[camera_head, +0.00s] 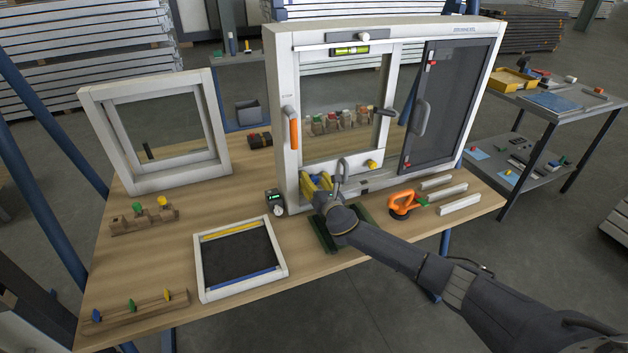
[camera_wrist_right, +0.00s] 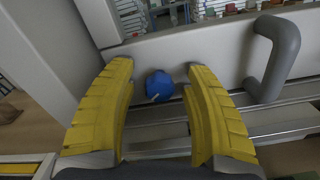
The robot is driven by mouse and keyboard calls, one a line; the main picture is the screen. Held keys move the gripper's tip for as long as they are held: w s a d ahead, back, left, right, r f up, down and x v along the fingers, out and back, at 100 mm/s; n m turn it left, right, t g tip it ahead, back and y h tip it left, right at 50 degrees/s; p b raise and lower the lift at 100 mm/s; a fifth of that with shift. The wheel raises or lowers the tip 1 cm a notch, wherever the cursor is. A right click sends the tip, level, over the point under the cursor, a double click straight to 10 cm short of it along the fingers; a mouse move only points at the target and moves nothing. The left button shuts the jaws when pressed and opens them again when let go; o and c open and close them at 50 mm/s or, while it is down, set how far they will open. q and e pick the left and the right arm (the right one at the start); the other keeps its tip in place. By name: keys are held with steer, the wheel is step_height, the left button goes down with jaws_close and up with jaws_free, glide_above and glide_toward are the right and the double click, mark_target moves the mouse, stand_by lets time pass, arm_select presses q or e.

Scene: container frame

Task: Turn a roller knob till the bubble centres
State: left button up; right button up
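The large white window frame (camera_head: 282,120) stands upright on the wooden table. A spirit level with a yellow-green vial (camera_head: 349,50) sits on its top rail; the bubble's position is too small to read. A blue roller knob (camera_wrist_right: 159,86) is at the lower left of the sash, and a yellow knob (camera_head: 372,164) is at its lower right. My right gripper (camera_head: 316,180) is at the lower left corner with yellow fingers open. In the right wrist view its fingertips (camera_wrist_right: 160,72) stand either side of the blue knob, with gaps on both sides. My left gripper is out of view.
A grey handle (camera_wrist_right: 277,58) stands just right of my right fingers. An orange suction lifter (camera_head: 403,204) and a small dark gauge (camera_head: 275,202) lie nearby.

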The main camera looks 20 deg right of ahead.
jaws_close()
steer(key=shift+d+r+m, duration=0.1)
steer(key=shift+r+m, duration=0.05)
steer(key=shift+m, duration=1.65)
steer(key=shift+o, duration=0.3)
jaws_free()
steer(key=shift+s+d, duration=0.2)
steer(key=shift+s, duration=1.8)
steer(key=shift+s+d, duration=0.15)
steer(key=shift+s, duration=1.85)
steer(key=shift+s+d, duration=0.2)
steer(key=shift+s, duration=1.8)
